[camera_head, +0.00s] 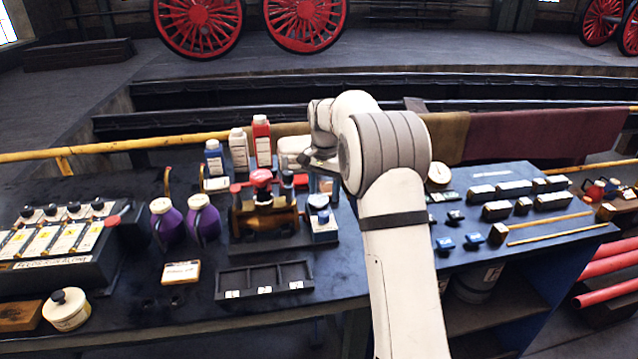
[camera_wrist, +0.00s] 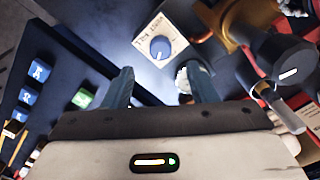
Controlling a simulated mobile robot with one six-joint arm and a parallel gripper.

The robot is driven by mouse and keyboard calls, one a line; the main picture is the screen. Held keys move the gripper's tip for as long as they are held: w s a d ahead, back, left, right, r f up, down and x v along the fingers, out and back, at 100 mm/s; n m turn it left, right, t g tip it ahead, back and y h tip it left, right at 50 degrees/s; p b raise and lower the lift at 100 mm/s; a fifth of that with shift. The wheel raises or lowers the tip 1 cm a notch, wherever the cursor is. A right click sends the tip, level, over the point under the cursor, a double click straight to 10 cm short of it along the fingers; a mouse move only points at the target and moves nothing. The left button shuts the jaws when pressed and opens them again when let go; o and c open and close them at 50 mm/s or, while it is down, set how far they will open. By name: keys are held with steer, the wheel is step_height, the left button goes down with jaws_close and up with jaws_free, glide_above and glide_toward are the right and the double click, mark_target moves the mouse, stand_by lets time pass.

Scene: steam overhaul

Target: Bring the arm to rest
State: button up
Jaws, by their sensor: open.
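My arm reaches up from the lower right of the head view and bends at its top, over the back of the dark workbench (camera_head: 190,335). Beyond the fingertips is a white-labelled block with a round blue knob (camera_wrist: 161,48); the same kind of block seems to stand left of my arm in the head view (camera_head: 322,225). The fingers appear apart from it.
A brass valve assembly with a red handwheel (camera_head: 262,180) stands left of my arm. Bottles (camera_head: 262,142), purple jugs (camera_head: 203,219) and a black compartment tray (camera_head: 264,281) share the bench. A blue board of small parts (camera_head: 500,215) lies right. The bench front near the small card (camera_head: 181,272) has some free room.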

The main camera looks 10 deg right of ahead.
steer(key=s+r+n+t, duration=0.15)
steer(key=s+r, duration=0.25)
steer(key=s, duration=0.5)
steer(key=s+r+n, duration=0.2)
steer(key=s+r, duration=0.2)
steer(key=s, duration=0.5)
steer(key=s+f+n, duration=0.1)
steer(key=s+n, duration=0.1)
steer(key=s, duration=0.8)
steer(key=s+f+n+t, duration=0.1)
steer(key=s+f+n, duration=0.1)
steer(key=s, duration=0.8)
steer(key=shift+s+a+f, duration=0.2)
steer(key=shift+a+f, duration=0.05)
steer(key=shift+a, duration=0.2)
